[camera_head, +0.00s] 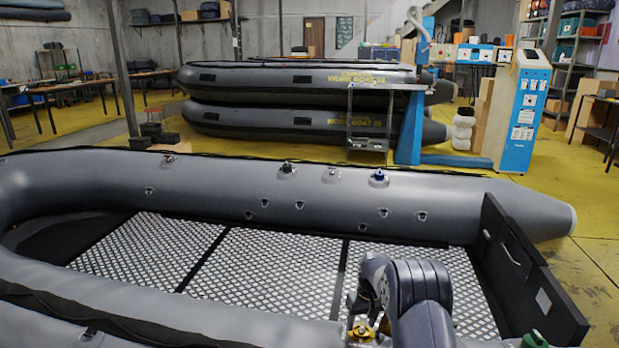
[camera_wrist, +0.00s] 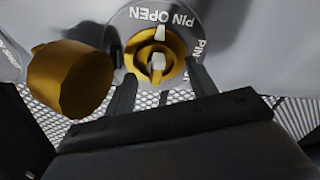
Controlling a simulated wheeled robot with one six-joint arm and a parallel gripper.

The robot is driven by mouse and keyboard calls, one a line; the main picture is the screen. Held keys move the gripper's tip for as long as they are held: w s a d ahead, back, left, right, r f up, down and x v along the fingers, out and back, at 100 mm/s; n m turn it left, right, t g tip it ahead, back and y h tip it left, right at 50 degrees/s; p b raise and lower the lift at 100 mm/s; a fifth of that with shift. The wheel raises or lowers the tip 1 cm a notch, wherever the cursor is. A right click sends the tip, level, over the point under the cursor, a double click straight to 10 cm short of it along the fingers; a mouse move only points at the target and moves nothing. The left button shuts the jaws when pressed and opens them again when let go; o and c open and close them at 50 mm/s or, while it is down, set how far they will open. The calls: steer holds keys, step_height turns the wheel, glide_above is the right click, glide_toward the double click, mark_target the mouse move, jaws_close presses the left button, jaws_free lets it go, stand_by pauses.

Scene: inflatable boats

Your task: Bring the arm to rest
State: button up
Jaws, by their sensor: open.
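My arm (camera_head: 405,290) rises at the bottom of the head view, bent over the near tube of the grey inflatable boat (camera_head: 200,185). My gripper (camera_wrist: 160,80) is open in the wrist view, with its two dark fingers apart and nothing seen held between them. Just beyond the fingertips is a round grey valve marked "PIN OPEN" (camera_wrist: 152,14), with a yellow centre and a pale pin. I cannot tell whether the fingers touch it. A yellow cap (camera_wrist: 70,78) hangs beside the valve on the left. In the head view, a yellow fitting (camera_head: 362,331) shows beside my arm.
The boat has a patterned metal floor (camera_head: 270,268) and a black transom (camera_head: 525,270) at right. Valves, one with a blue cap (camera_head: 379,177), sit on its far tube. Behind are stacked boats (camera_head: 290,120), a steel trolley (camera_head: 367,120) and a blue machine (camera_head: 525,110).

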steer(key=m+h, duration=0.1)
steer(key=m, duration=0.4)
steer(key=shift+w+b, duration=0.1)
steer(key=shift+b, duration=0.2)
steer(key=shift+r, duration=0.85)
steer(key=shift+r+p, duration=0.1)
steer(key=shift+p, duration=0.2)
